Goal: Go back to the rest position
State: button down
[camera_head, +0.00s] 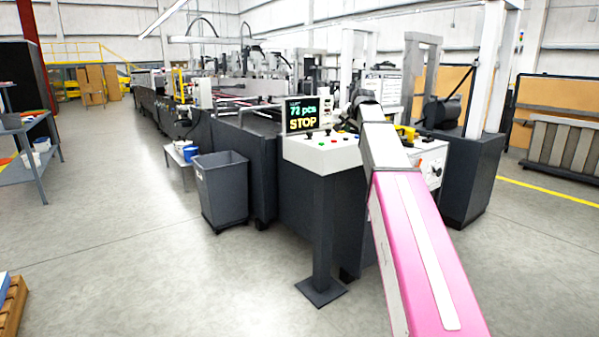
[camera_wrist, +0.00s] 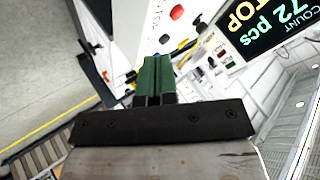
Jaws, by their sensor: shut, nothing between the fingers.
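My gripper (camera_wrist: 155,82) shows in the wrist view as two green fingers side by side, shut and empty, in front of the control console. In the head view my pink and grey arm reaches forward from the lower right, and its far end is near the console's right side. The console (camera_head: 322,155) is white with a dark post, coloured buttons and a screen (camera_head: 302,114) reading "72 pcs STOP". The screen also shows in the wrist view (camera_wrist: 262,28), tilted. A red button (camera_wrist: 177,12) is on the white panel beyond the fingers. I cannot tell whether the fingers touch anything.
The long dark folder gluer (camera_head: 240,135) runs back behind the console. A grey bin (camera_head: 222,190) stands to its left. A shelf table (camera_head: 30,150) is at the far left, and a pallet corner (camera_head: 12,305) at lower left. Open floor lies to the left and in front.

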jog(key=s+f+n+g, duration=0.1)
jog(key=s+f, duration=0.4)
jog(key=f, duration=0.5)
jog(key=s+f+n+g+h, duration=0.15)
jog(key=s+f, duration=0.25)
jog(key=f, duration=0.6)
jog(key=s+f+n+g+y, duration=0.15)
jog(key=s+f, duration=0.35)
jog(key=f, duration=0.5)
jog(key=s+f+n+g+h, duration=0.2)
jog(key=s+f+g, duration=0.3)
jog(key=s+f, duration=1.5)
jog(key=s, duration=0.3)
jog(key=shift+s+a+f+n, duration=0.15)
jog(key=shift+a+n, duration=0.15)
